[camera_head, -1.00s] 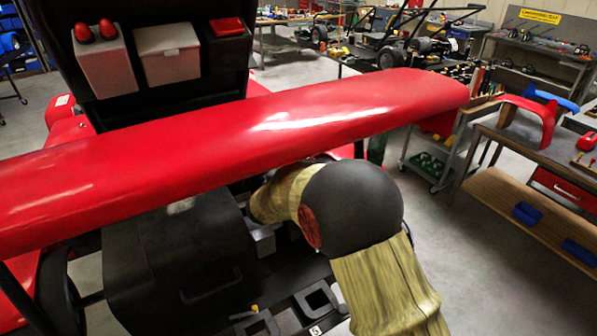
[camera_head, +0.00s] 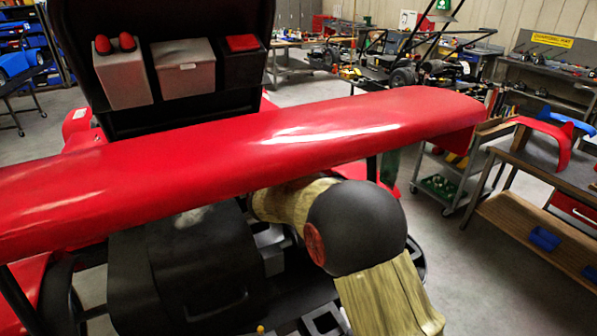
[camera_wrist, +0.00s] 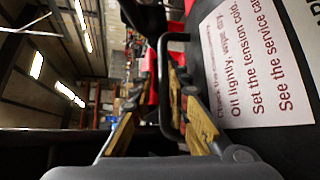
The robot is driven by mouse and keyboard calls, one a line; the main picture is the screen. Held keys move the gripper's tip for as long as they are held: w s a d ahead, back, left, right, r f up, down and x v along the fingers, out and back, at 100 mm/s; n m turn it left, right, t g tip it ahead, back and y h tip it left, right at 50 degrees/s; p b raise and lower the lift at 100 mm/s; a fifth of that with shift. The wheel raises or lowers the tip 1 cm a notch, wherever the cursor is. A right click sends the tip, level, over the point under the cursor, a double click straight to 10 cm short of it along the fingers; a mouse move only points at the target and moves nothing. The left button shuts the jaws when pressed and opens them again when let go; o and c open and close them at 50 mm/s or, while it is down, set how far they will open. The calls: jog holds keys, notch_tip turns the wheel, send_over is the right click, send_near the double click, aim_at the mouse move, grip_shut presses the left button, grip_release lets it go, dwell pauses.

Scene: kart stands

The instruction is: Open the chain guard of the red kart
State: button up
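The red kart shows a wide red body panel (camera_head: 250,145) across the head view. Below it sits a dark box-like cover (camera_head: 185,285) with a handle on its front; I cannot tell for certain that it is the chain guard. My arm reaches under the panel on the right of this cover, and the panel and arm hide most of my gripper there. In the wrist view my gripper (camera_wrist: 160,90) is open. A black U-shaped handle (camera_wrist: 164,70) stands between its fingers, with a visible gap on the left. The handle stands beside a dark surface with a white printed label (camera_wrist: 250,65).
A black upright rack behind the panel holds grey bins (camera_head: 122,75) and a red-topped one. A grey trolley (camera_head: 448,180) and a workbench (camera_head: 540,170) stand at the right. Grey floor lies open between the kart and the workbench.

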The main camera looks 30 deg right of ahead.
jog(key=shift+a+r, duration=0.1)
jog(key=v, duration=1)
jog(key=shift+s+a, duration=0.1)
jog(key=shift+s, duration=0.05)
jog(key=shift+v, duration=0.8)
